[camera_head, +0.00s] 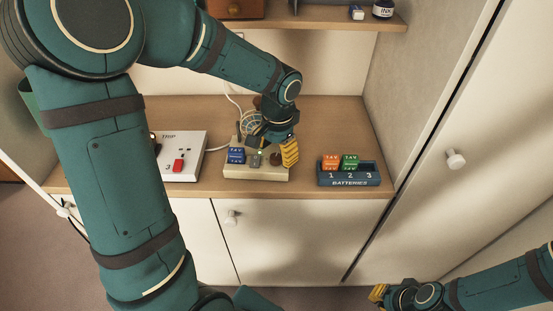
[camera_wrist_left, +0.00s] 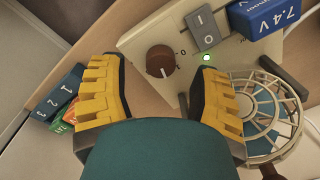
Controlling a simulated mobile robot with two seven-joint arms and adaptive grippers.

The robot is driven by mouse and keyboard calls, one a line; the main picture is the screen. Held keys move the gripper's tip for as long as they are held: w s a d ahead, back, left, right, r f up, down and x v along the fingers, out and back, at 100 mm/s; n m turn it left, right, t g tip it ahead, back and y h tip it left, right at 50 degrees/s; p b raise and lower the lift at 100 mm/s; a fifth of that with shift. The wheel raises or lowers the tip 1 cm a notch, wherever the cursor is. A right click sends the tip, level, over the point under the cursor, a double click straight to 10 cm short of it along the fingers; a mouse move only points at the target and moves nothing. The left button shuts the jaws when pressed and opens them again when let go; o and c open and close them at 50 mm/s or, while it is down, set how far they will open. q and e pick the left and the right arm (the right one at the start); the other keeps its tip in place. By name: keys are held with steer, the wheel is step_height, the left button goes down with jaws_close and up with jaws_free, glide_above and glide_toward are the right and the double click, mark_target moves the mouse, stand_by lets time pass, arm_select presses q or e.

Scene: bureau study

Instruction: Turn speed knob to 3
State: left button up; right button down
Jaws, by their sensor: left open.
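The speed knob (camera_wrist_left: 160,61) is brown and round, on the cream base (camera_wrist_left: 135,42) of a small fan (camera_wrist_left: 262,108). A short pale pointer mark shows on its lower edge in the left wrist view; a 0 is printed beside it. My left gripper (camera_wrist_left: 157,75) is open, its yellow fingers on either side of the knob in that view, apparently not touching it. In the head view my left gripper (camera_head: 276,150) is over the right part of the base (camera_head: 252,173) and hides much of the knob. My right gripper (camera_head: 379,293) is low at the right, its jaws unclear.
The base carries a grey I/O switch (camera_wrist_left: 202,30), a lit green lamp (camera_wrist_left: 207,57) and a blue 7.4V battery (camera_wrist_left: 262,17). A battery tray (camera_head: 349,179) with orange and green batteries stands to the right. A white TRIP box (camera_head: 181,157) stands to the left.

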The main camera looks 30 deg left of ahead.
arm_select(q)
steer(key=shift+f, duration=1.15)
jaws_close()
steer(key=shift+m, duration=0.3)
steer(key=m+p, duration=0.3)
steer(key=m, duration=0.2)
steer(key=shift+r, duration=0.15)
steer(key=m+p, duration=0.3)
steer(key=m, duration=0.2)
steer(key=shift+s+f, duration=0.1)
steer(key=shift+f, duration=0.1)
